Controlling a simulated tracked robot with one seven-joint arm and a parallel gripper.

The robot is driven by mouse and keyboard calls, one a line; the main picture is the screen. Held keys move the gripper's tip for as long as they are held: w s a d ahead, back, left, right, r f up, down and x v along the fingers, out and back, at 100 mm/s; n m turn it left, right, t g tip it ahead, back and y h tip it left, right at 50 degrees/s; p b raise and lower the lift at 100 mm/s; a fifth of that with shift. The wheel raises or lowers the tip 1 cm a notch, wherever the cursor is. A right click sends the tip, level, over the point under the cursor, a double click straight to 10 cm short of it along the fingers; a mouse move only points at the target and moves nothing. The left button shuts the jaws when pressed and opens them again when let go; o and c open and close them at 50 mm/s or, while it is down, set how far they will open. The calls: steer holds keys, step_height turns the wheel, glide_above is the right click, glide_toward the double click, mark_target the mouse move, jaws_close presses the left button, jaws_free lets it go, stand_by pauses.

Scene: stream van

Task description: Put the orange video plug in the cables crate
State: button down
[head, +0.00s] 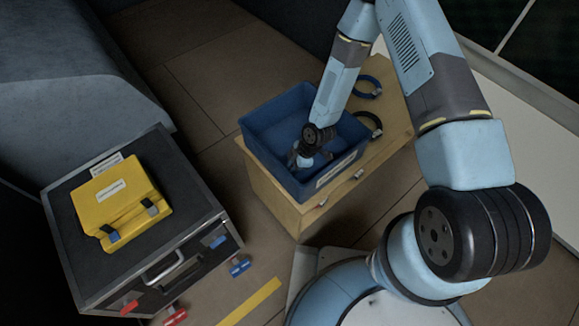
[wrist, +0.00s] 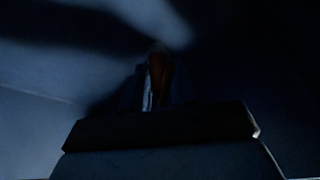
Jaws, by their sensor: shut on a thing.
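A blue crate (head: 265,154) with a white label on its front wall stands on a wooden cabinet in the head view. I cannot read the label. My gripper (head: 298,158) points down inside the crate, low and near its left front wall. In the dark wrist view, my gripper (wrist: 158,80) is shut on the orange video plug (wrist: 167,78), which shows as a dim orange-brown shape between the fingers. The arm and the crate walls hide the plug in the head view. I cannot tell whether the plug touches the crate floor.
The wooden cabinet (head: 268,190) carries coiled cables, one blue (head: 367,87) and one black (head: 369,125), right of the crate. A black flight case (head: 75,235) at left bears a yellow case (head: 115,205). Brown floor lies between.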

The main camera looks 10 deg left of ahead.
steer(key=c, duration=0.9)
jaws_free()
steer(key=shift+r, duration=0.1)
steer(key=v, duration=1.2)
